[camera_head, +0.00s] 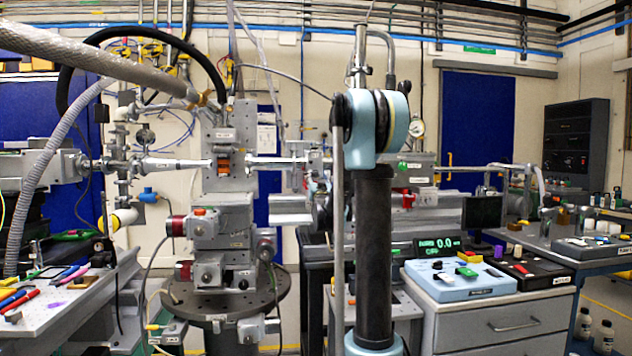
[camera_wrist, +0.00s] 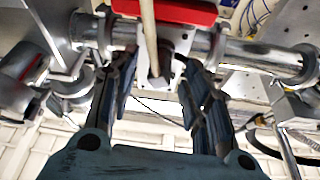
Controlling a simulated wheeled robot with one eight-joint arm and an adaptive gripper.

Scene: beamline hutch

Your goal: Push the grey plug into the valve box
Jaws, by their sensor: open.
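In the wrist view my gripper (camera_wrist: 157,60) is open, with one dark finger on each side of a tan cable or rod. This runs down from the top edge to a small grey block, which looks like the grey plug (camera_wrist: 158,79), between the fingers. Neither finger clearly touches it. A pale plate with holes lies behind the plug, and a red box (camera_wrist: 180,11) is above it. I cannot tell which part is the valve box or whether the plug is seated in it. In the head view my own arm blocks the middle and my gripper cannot be made out.
A horizontal metal pipe (camera_wrist: 240,52) with clamps runs close behind the fingers in the wrist view. In the head view, a beamline stand (camera_head: 222,200) is left of my arm. A blue control panel (camera_head: 458,279) sits on a cabinet to the right. A tool bench is far left.

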